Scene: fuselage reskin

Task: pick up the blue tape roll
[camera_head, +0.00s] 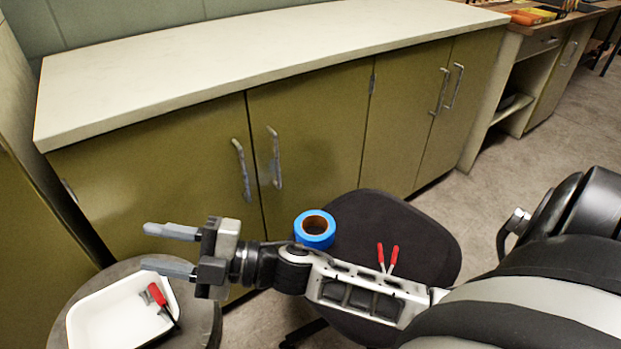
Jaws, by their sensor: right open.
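The blue tape roll (315,230) lies flat on the dark seat of a chair (390,219), near the seat's left edge. Its brown core faces up. My right gripper (157,249) is open and empty, pointing left, above the edge of a round stool. It is well to the left of the roll. My right forearm crosses the picture just in front of the roll and hides part of the seat. My left gripper is not in view.
A tool with red handles (388,258) is on the seat, partly behind my arm. A white tray (108,318) holding a red-handled tool (158,297) stands on the round stool (205,325). Olive cabinets (310,140) with a pale countertop (250,50) stand behind.

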